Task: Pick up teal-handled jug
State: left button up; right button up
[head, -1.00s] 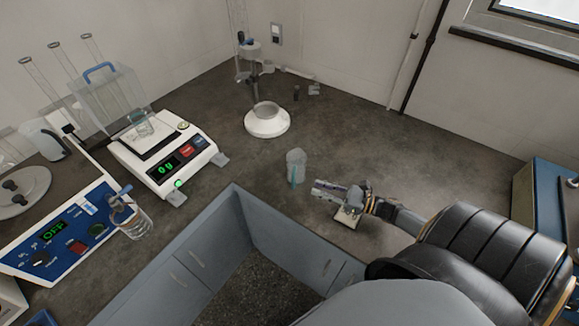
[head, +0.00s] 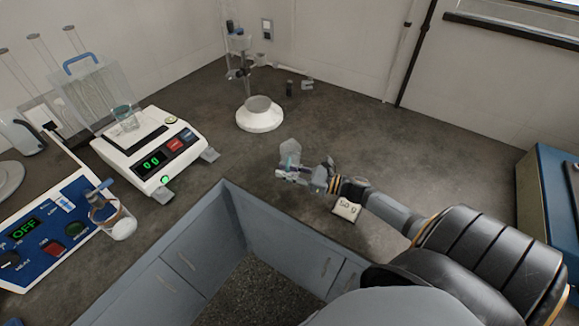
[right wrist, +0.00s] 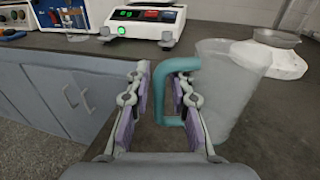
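The teal-handled jug (head: 291,151) is a translucent cup standing on the dark counter, partly hidden by my right gripper (head: 308,177) in the head view. In the right wrist view the jug (right wrist: 232,92) stands at the right, with its teal handle (right wrist: 162,92) facing my gripper (right wrist: 160,98). The fingers are spread, one on each side of the handle's upright bar. A gap shows between the left finger and the handle; contact on the right side cannot be told. My left gripper is not in view.
A packet marked 50 g (head: 346,209) lies beside my right wrist. A white ring-topped stand (head: 260,118) is behind the jug. A balance (head: 150,155), a blue control panel (head: 50,232) and a blue-handled cup (head: 112,222) are at left. The counter's inner edge is close in front.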

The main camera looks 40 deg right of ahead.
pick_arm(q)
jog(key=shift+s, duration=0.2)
pick_arm(e)
jog(key=shift+s, duration=0.1)
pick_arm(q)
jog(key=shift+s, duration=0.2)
pick_arm(e)
grip_shut()
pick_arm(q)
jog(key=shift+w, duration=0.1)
pick_arm(e)
jog(key=shift+r, duration=0.15)
jog(key=shift+r, duration=0.8)
pick_arm(q)
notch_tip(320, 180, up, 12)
jog(key=p, duration=1.2)
pick_arm(e)
jog(key=s+a+r, duration=0.9)
jog(key=s+r, duration=0.1)
jog(key=r, duration=0.1)
jog(key=shift+a, duration=0.2)
jog(key=shift+s+r, duration=0.1)
jog(key=shift+s, duration=0.05)
